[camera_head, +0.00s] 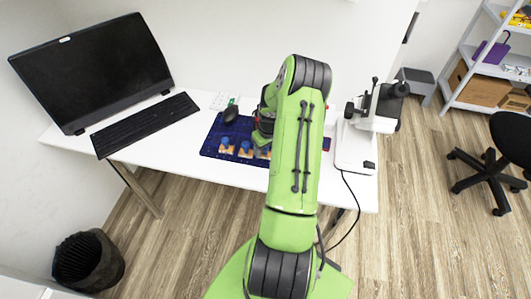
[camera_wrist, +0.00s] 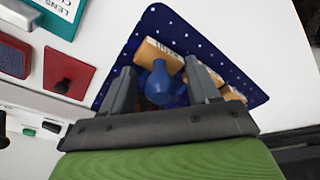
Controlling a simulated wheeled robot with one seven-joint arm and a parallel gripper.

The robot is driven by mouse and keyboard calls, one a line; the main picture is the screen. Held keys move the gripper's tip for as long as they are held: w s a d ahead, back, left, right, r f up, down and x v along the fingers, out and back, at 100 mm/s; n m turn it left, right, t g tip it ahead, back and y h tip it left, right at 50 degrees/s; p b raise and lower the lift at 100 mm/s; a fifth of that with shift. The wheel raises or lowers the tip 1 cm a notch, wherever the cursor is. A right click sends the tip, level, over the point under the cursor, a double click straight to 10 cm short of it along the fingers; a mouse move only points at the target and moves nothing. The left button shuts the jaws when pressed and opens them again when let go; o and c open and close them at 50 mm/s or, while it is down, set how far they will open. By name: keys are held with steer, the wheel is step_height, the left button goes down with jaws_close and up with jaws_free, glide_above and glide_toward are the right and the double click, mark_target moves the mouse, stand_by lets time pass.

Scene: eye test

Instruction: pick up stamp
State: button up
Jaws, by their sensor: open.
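Several stamps with wooden blocks and blue knob handles sit on a dark blue mat (camera_head: 211,142). In the head view, one stamp (camera_head: 227,146) is at the left of the row, with others to its right beside my arm. In the wrist view, a stamp's blue handle (camera_wrist: 158,82) and labelled wooden block (camera_wrist: 160,54) show between the fingers of my open gripper (camera_wrist: 158,68). Whether the fingers touch it, I cannot tell. More wooden blocks (camera_wrist: 234,94) are partly hidden behind the right finger. My arm hides much of the mat in the head view.
A black mouse (camera_head: 230,114) lies at the mat's back edge. A microscope (camera_head: 372,110) stands at the right, a monitor (camera_head: 92,70) and keyboard (camera_head: 146,124) at the left. The wrist view shows a red pad (camera_wrist: 68,74) and a teal lens box (camera_wrist: 62,12).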

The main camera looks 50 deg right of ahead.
jaws_close()
step_height(320, 180, up, 10)
steer(key=shift+r+p, duration=0.1)
steer(key=shift+p, duration=0.6)
